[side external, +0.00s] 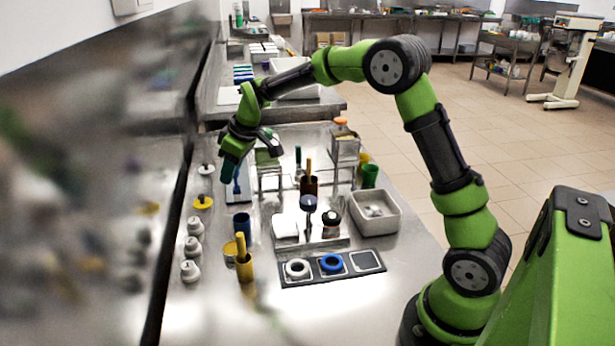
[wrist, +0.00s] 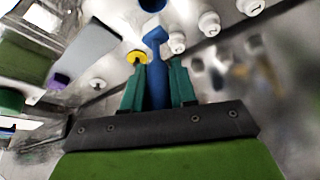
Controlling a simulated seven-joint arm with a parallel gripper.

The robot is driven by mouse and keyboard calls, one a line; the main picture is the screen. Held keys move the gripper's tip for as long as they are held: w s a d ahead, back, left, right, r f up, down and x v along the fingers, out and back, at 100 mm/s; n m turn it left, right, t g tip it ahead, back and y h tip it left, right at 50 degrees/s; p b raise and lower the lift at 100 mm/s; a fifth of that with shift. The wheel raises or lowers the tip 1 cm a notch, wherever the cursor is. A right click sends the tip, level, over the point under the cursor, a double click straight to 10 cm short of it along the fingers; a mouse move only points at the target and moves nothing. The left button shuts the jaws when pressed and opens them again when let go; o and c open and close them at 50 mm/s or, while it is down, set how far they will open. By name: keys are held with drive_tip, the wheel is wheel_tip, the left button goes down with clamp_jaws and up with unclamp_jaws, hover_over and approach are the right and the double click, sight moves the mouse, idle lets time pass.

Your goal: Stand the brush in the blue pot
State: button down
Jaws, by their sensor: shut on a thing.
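My gripper (side external: 231,170) is at the left of the bench in the side external view, above the table. Its green fingers (wrist: 159,72) are shut on the blue brush (wrist: 157,82), which sticks out past the fingertips. In the side external view a small part of the brush (side external: 236,187) shows below the fingers. The blue pot (side external: 242,226) stands nearer the camera than the gripper, apart from the brush. In the wrist view what seems to be the blue pot (wrist: 152,4) is cut by the top edge.
A yellow pot (side external: 245,268) holding a yellow stick stands close to the blue pot. White knobbed pieces (side external: 192,247) and a yellow disc (side external: 203,202) line the left side. A metal rack (side external: 310,243), dark tray (side external: 350,275) and white bin (side external: 377,222) stand to the right.

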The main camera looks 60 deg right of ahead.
sight(234, 188)
drive_tip(key=shift+f, duration=2.45)
drive_tip(key=shift+f, duration=0.2)
drive_tip(key=shift+f, duration=1.85)
drive_tip(key=shift+f, duration=0.1)
drive_tip(key=shift+c, duration=1.7)
unclamp_jaws()
drive_tip(key=shift+r, duration=3.5)
